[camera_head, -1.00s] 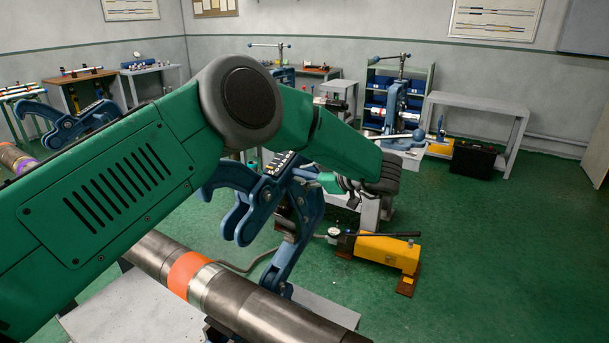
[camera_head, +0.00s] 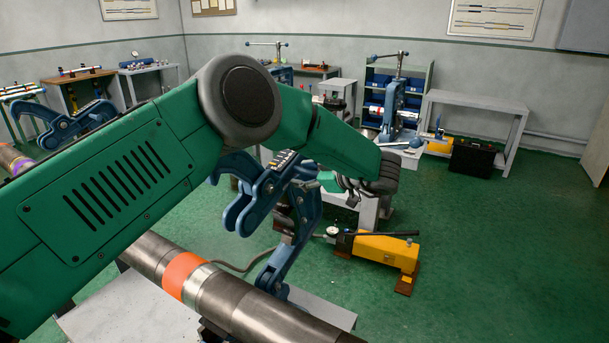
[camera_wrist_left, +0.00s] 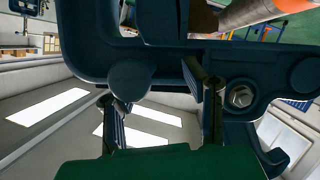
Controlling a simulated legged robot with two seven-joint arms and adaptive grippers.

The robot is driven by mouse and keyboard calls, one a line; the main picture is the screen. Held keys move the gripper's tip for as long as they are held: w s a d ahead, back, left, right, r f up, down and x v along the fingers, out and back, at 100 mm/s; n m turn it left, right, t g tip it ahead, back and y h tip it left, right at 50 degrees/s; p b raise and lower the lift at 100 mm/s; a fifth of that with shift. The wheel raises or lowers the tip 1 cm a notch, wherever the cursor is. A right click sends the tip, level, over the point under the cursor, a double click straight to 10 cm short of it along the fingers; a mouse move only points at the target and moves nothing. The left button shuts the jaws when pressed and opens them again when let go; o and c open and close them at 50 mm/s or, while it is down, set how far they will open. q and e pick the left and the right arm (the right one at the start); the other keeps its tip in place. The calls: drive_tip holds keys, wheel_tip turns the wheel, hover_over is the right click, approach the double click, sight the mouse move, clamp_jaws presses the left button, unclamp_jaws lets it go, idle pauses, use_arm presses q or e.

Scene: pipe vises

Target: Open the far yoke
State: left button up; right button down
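The far yoke (camera_head: 262,190) is a blue hooked clamp arm above the steel pipe (camera_head: 240,305) with its orange band. It is swung up, its hooks clear of the pipe, on a blue upright link (camera_head: 290,250). My left gripper (camera_head: 318,184) reaches it from the right; my forearm hides part of the view. In the left wrist view the fingers (camera_wrist_left: 160,98) stand apart, close against the yoke (camera_wrist_left: 165,55), one near a round blue boss and one near a bolt. Whether they press on it is not clear. My right gripper is not in view.
Another blue yoke (camera_head: 72,125) stands at the left behind my arm. A yellow hydraulic pump (camera_head: 385,250) with a hose sits on the floor at right. Benches, a shelf and a black box (camera_head: 473,158) stand at the back. The green floor at right is clear.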

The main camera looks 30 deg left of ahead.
use_arm(q)
drive_tip(key=v, duration=1.1)
drive_tip(key=shift+d, duration=0.3)
